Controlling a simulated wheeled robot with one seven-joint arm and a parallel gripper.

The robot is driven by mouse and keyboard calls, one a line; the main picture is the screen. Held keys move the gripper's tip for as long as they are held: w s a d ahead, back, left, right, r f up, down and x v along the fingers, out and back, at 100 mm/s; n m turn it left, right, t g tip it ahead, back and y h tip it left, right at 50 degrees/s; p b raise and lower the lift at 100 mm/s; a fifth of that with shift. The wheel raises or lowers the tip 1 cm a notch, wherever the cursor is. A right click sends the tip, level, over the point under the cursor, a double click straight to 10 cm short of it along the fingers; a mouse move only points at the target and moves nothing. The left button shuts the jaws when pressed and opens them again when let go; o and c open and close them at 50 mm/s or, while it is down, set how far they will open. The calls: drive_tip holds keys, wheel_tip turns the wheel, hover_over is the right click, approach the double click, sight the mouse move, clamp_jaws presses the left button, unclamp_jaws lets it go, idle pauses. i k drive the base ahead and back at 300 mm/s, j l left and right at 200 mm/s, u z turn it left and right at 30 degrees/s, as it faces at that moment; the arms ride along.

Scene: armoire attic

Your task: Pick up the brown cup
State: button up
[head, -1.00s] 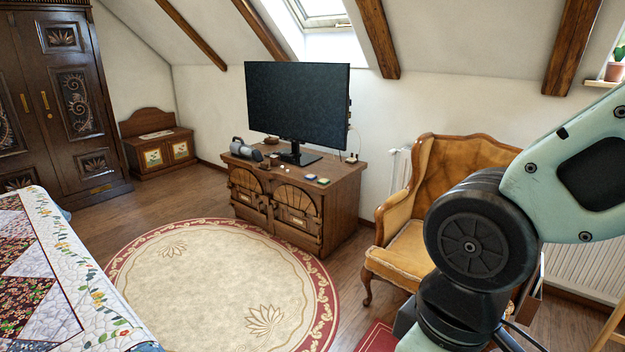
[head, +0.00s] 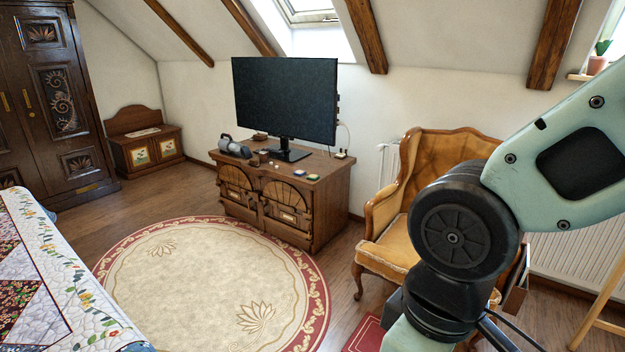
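I cannot make out the brown cup for certain. A wooden cabinet (head: 327,185) stands against the far wall. On its top are a small dark brown object (head: 263,156) and another brown object (head: 260,136), both too small to tell whether either is a cup. My gripper is out of view. Only links of my arm show, large at the right, and they hide part of the armchair and floor.
A monitor (head: 285,100) and a grey device (head: 234,147) stand on the cabinet. A round rug (head: 200,280) covers the open floor before it. A quilted bed (head: 60,290) is at left, an orange armchair (head: 388,240) right of the cabinet, a wardrobe (head: 60,100) far left.

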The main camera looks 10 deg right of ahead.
sight(263, 155)
drive_tip(key=z, duration=5.4)
drive_tip(key=k+j, duration=0.2)
drive_tip(key=k, duration=0.4)
drive_tip(key=k+j+z, duration=0.15)
drive_tip(key=k, duration=0.4)
drive_tip(key=k+j, duration=0.15)
drive_tip(key=k, duration=0.45)
drive_tip(key=k+u, duration=0.3)
drive_tip(key=k, duration=0.3)
drive_tip(key=k+u, duration=0.35)
drive_tip(key=k, duration=0.2)
drive_tip(key=k+z, duration=0.4)
drive_tip(key=k, duration=0.2)
drive_tip(key=k+z, duration=0.35)
drive_tip(key=k, duration=0.25)
drive_tip(key=k+u, duration=0.35)
drive_tip(key=k+j+u, duration=0.15)
drive_tip(key=u, duration=0.25)
drive_tip(key=k+j+u, duration=0.15)
drive_tip(key=u, duration=0.2)
